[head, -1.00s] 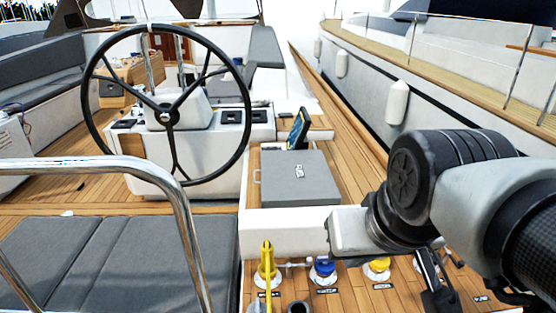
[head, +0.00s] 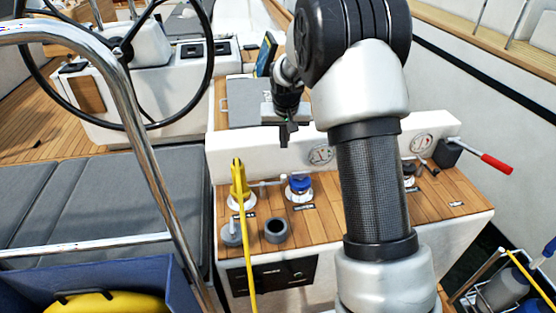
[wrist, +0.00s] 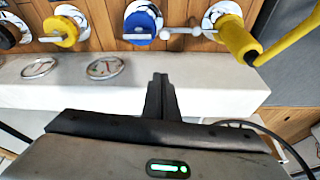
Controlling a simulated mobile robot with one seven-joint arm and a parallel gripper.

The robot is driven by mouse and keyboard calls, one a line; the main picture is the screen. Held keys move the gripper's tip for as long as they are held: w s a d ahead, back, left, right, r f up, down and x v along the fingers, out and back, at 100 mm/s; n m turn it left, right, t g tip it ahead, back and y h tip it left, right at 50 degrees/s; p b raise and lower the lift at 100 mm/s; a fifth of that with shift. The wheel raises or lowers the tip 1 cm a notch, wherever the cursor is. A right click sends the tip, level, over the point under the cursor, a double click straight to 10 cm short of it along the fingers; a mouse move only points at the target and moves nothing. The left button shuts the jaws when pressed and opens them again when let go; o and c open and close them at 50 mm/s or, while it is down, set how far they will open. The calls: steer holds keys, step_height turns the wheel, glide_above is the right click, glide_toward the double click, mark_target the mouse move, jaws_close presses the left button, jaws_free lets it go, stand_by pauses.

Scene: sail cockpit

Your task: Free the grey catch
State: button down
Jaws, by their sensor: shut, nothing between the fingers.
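No part is clearly recognisable as the grey catch. A grey metal bar (head: 268,183) lies between the yellow fitting (head: 239,188) and the blue-topped fitting (head: 299,187) on the wooden console top; it also shows in the wrist view (wrist: 182,31). My gripper (head: 284,140) is shut and empty, in front of the white ledge behind these fittings. In the wrist view its closed fingers (wrist: 161,80) point towards the blue fitting (wrist: 143,22) and stay apart from it. My arm hides part of the console in the head view.
A yellow line (head: 248,260) hangs from the yellow fitting. Grey round pieces (head: 275,231) stand at the console's front edge. Dial gauges (head: 320,155) sit on the white ledge (head: 240,148). A red-handled lever (head: 495,163) sticks out right. A steel rail (head: 150,150) crosses the left.

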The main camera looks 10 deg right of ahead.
steer(key=shift+w+f, duration=0.15)
steer(key=shift+f, duration=0.25)
steer(key=b+x, duration=0.1)
steer(key=x, duration=0.9)
steer(key=shift+f, duration=0.2)
steer(key=s, duration=0.4)
steer(key=shift+a+r, duration=0.1)
steer(key=shift+a, duration=0.2)
